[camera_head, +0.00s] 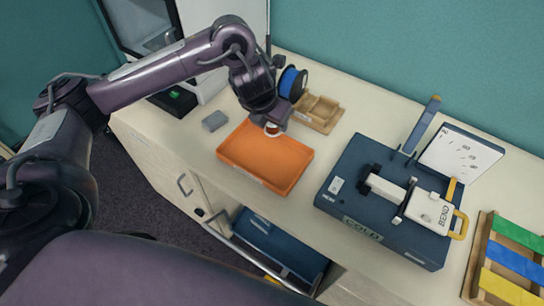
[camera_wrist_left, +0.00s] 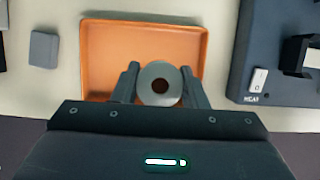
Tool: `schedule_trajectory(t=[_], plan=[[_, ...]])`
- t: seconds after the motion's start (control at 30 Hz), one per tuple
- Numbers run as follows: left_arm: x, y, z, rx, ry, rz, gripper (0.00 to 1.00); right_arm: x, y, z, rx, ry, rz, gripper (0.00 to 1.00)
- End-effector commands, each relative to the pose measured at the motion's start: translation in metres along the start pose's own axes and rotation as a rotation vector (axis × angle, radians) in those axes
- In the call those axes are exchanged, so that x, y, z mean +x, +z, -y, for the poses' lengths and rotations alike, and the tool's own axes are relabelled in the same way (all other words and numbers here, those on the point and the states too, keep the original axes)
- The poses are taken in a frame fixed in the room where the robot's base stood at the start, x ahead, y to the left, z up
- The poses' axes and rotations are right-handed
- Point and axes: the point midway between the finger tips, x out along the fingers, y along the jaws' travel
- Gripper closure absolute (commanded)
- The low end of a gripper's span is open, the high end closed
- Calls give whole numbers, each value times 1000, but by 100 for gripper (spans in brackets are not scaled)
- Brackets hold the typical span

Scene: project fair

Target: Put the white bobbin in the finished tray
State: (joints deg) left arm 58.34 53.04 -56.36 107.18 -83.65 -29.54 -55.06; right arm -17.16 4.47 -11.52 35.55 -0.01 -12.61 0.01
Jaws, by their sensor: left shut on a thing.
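The white bobbin (camera_wrist_left: 158,70) shows in the left wrist view as a pale ring with a dark hole, held between the two fingers of my left gripper (camera_wrist_left: 160,88). In the head view the bobbin (camera_head: 272,129) hangs under my left gripper (camera_head: 271,122), over the far part of the orange tray (camera_head: 262,176). The tray (camera_wrist_left: 112,50) is otherwise empty in both views. I cannot tell whether the bobbin touches the tray floor. My right gripper is in neither view.
A small grey block (camera_head: 215,121) lies left of the tray. A blue spool (camera_head: 291,84) and a wooden holder (camera_head: 318,112) stand behind. A dark blue bending machine (camera_head: 345,205) stands to the right, with a rack of coloured strips (camera_head: 512,262) beyond. An open drawer (camera_head: 270,240) is below.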

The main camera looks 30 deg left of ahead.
Motion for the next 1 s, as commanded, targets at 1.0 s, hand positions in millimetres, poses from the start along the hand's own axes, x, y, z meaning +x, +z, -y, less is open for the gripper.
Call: schedule_trajectory(t=[1.0], plan=[[131, -54, 0, -1, 1, 1, 82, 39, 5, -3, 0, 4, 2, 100]])
